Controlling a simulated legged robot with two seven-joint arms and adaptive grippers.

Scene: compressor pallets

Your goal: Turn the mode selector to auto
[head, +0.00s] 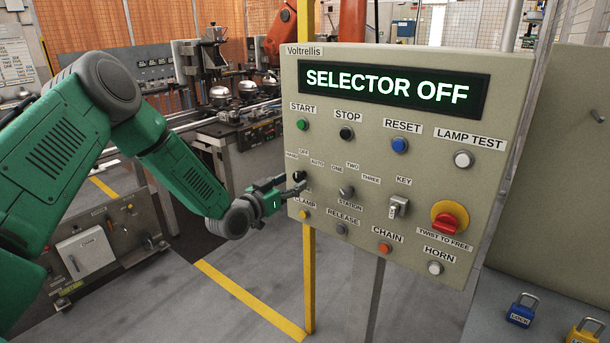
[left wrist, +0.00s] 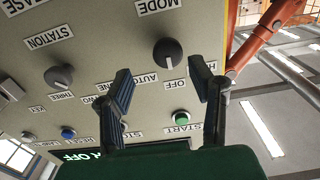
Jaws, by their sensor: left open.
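The mode selector is a black knob (head: 299,176) on the left of the grey control panel (head: 375,135), below labels reading HAND, OFF and AUTO. The panel's display (head: 388,84) reads SELECTOR OFF. My left gripper (head: 294,186) is at the knob in the head view, partly hiding it and its label. In the left wrist view, turned upside down, the mode selector (left wrist: 168,52) shows just beyond and between the fingertips of my open left gripper (left wrist: 160,72). No contact with the knob is visible. My right gripper is not in view.
A station selector (head: 346,191) is right of the mode selector, with a key switch (head: 398,206) and a red stop knob (head: 450,218) farther right. Start (head: 303,124) and clamp (head: 304,215) buttons are above and below the mode selector. A yellow post (head: 309,280) stands below the panel.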

